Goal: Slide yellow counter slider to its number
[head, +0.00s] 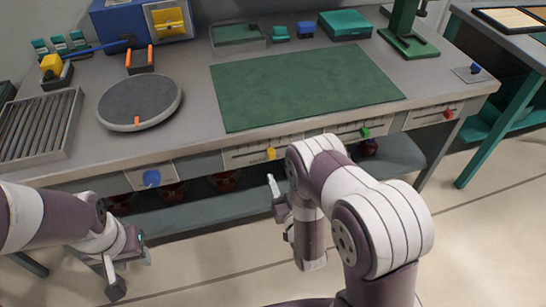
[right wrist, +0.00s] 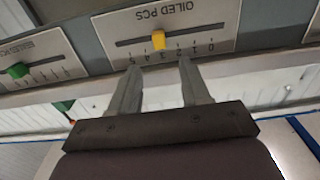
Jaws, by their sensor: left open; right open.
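The yellow counter slider (head: 271,153) sits on a white scale panel on the bench front. In the right wrist view the yellow slider (right wrist: 158,40) is on a dark slot of the upside-down "OILED PCS" panel (right wrist: 215,20), around mid-scale near the 3. My right gripper (right wrist: 157,64) is open and empty, its fingertips just short of the slider, which lies between their lines. In the head view my right gripper (head: 279,200) is below the bench front, partly hidden by my arm. My left gripper (head: 128,273) is open and empty at lower left.
A green slider (head: 365,132) and a red one (head: 448,114) sit on neighbouring panels to the right. A blue knob (head: 151,178) is to the left. A green mat (head: 300,85) and a grey turntable (head: 140,100) lie on the bench. Red items stand on the shelf below.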

